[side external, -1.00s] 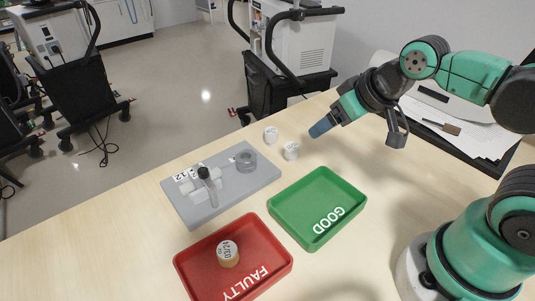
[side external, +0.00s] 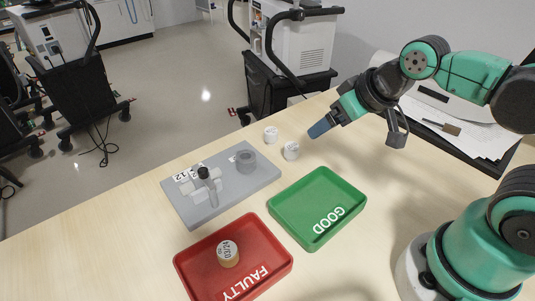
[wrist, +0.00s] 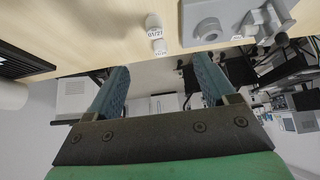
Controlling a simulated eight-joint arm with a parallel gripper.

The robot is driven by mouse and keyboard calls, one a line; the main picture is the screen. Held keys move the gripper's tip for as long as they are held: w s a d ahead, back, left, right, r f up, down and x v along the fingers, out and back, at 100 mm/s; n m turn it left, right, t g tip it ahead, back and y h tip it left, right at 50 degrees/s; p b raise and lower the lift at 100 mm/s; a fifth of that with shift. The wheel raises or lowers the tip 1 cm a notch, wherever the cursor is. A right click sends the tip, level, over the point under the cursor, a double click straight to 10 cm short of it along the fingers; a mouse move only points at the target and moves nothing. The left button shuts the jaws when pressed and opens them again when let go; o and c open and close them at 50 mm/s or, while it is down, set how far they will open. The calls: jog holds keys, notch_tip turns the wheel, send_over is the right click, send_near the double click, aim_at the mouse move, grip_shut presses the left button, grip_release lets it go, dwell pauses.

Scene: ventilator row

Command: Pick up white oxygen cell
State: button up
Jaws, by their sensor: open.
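Two white cylindrical cells stand upright on the table in the side view: one farther back (side external: 271,134) and one nearer my gripper (side external: 291,151). In the wrist view, two white cells show near the top, one labelled 01/27 (wrist: 154,32) and another just below it (wrist: 159,47). My gripper (side external: 318,129) is above the table, to the right of the nearer cell and apart from it. Its blue fingers are spread with nothing between them in the wrist view (wrist: 162,88). A tan cell marked 03/24 (side external: 228,254) stands in the red tray.
A green tray marked GOOD (side external: 281,207) and a red tray marked FAULTY (side external: 188,264) lie in front. A grey plate (side external: 182,207) carries a ring-shaped socket (side external: 246,161) and a valve-like fitting (side external: 207,186).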

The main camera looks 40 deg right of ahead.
jog(key=n+g+y, duration=0.1)
jog(key=n+g, duration=0.1)
jog(key=n, duration=0.2)
send_near(293, 146)
jog(key=w+f+n+g+y, duration=0.1)
jog(key=n, duration=0.1)
jog(key=w+f+n, duration=0.1)
jog(key=f+n, duration=0.1)
jog(key=shift+w+d+f+g+y, duration=0.1)
jog(key=shift+w+d+g+y, duration=0.1)
jog(key=shift+w+g+y, duration=0.15)
jog(key=shift+w+d+f+n+y, duration=0.1)
jog(key=shift+w+f+n+y, duration=0.15)
jog(key=shift+f+n, duration=0.3)
jog(key=shift+x, duration=2.75)
jog(key=shift+s, duration=0.15)
jog(key=shift+c, duration=0.2)
grip_shut()
